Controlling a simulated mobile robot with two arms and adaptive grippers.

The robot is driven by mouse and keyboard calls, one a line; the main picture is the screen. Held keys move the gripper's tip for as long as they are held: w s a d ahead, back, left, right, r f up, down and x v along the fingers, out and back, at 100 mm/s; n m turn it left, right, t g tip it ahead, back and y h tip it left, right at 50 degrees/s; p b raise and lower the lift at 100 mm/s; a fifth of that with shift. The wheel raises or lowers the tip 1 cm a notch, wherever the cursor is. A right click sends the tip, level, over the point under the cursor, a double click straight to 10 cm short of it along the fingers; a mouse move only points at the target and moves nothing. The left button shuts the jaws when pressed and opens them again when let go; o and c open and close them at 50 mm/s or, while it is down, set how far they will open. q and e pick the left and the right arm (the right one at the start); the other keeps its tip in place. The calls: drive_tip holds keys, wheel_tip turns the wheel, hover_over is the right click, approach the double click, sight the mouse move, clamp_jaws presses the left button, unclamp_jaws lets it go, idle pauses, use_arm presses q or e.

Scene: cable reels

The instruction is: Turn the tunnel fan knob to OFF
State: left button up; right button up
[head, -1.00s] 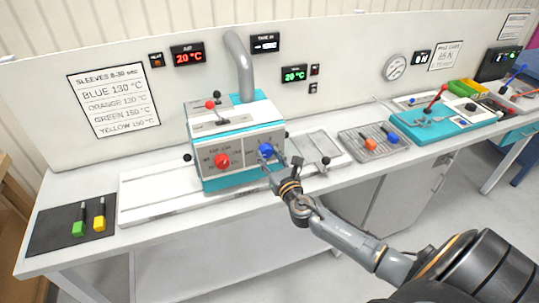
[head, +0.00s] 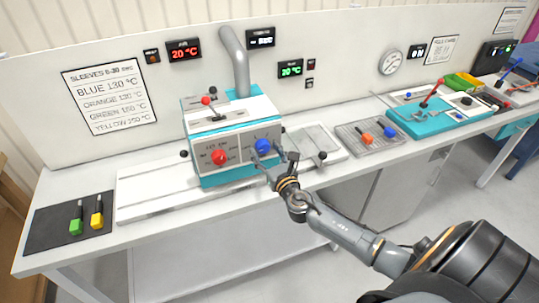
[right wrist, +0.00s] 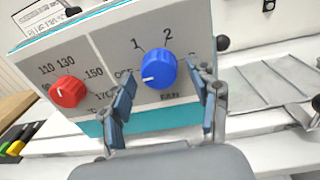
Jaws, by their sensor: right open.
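The blue fan knob (right wrist: 159,68) is on the front of the white and teal machine (head: 236,150), above the word FAN. In the right wrist view its white mark lies at its lower left, toward the OFF label (right wrist: 122,74), which a finger partly covers. The marks 1 and 2 show above it. The knob also shows in the head view (head: 263,146). My right gripper (right wrist: 166,98) is open, with one finger on each side of the knob and gaps visible. In the head view, it (head: 270,158) is just in front of the knob. My left gripper is not in view.
A red temperature knob (right wrist: 67,92) sits left of the fan knob. A black ball handle (head: 322,155) sticks out to the right. Behind it is a metal tray (head: 370,139) with orange and blue tools. A grey duct (head: 237,60) rises from the machine.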

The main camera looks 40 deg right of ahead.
drive_tip(key=s+a, duration=0.2)
drive_tip(key=s, duration=0.9)
drive_tip(key=shift+s+a, duration=0.15)
drive_tip(key=shift+s, duration=0.2)
drive_tip(key=s+d+f+m+g+b, duration=0.15)
drive_tip(key=s+f+m+g, duration=0.5)
drive_tip(key=f, duration=1.25)
drive_tip(key=s+f+m+g+b, duration=0.3)
drive_tip(key=s+f+m, duration=0.5)
drive_tip(key=f, duration=1.1)
drive_tip(key=s+a+f+m+g+y+b, duration=0.1)
drive_tip(key=s+a+f+m+g, duration=0.1)
drive_tip(key=s+a+f+m, duration=0.2)
drive_tip(key=s+a+f+m+g+y+b, duration=0.1)
drive_tip(key=s+a+f+m, duration=0.4)
drive_tip(key=s+f, duration=0.5)
drive_tip(key=s+a+f+m+g+y+b, duration=0.1)
drive_tip(key=s+a+f+m+g+b, duration=0.1)
drive_tip(key=s+a+f+m+g, duration=0.2)
drive_tip(key=s+f+m, duration=0.3)
drive_tip(key=s+m, duration=0.1)
drive_tip(key=s, duration=0.4)
drive_tip(key=shift+a+f, duration=0.15)
drive_tip(key=shift+a, duration=0.05)
